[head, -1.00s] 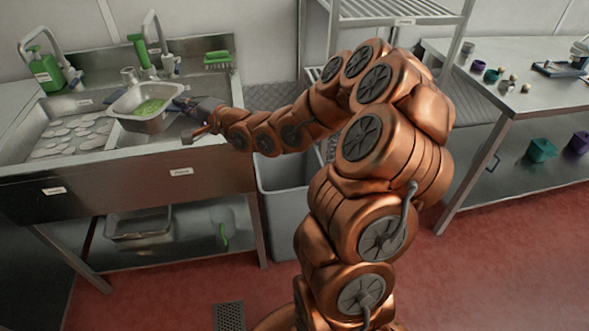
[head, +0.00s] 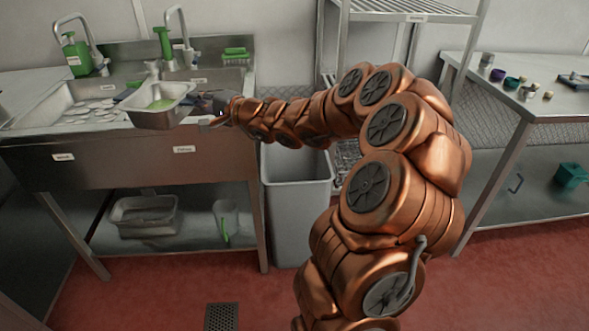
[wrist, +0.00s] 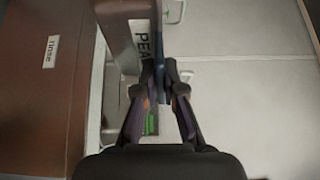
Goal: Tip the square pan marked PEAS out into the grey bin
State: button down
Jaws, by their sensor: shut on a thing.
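The square metal pan (head: 158,116) has green contents in it and is held up over the front of the sink, roughly level. In the wrist view its wall (wrist: 118,35) carries a label reading "PEA", the rest hidden. My gripper (head: 222,112) is at the pan's right side; in the wrist view (wrist: 166,72) its fingers are closed on the pan's edge. The grey bin (head: 297,205) stands on the floor to the right of the sink, partly behind my arm. The pan is to the left of the bin and higher than it.
The sink (head: 60,110) holds several pale discs in its left basin. Taps, green bottles and a green brush (head: 236,51) stand along its back. A wire rack (head: 405,12) is behind my arm. A side table (head: 545,100) with small pots is at the right.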

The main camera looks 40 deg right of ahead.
jog(key=s+d+m+h+b, duration=0.3)
jog(key=s+d+h+b, duration=0.1)
jog(key=d+b, duration=0.7)
jog(key=s+d+m+t+h+b, duration=0.1)
jog(key=s+d+h+b, duration=0.3)
jog(key=d+b, duration=0.7)
jog(key=shift+r+m+h, duration=0.45)
jog(key=shift+m+h, duration=0.05)
jog(key=shift+m, duration=0.4)
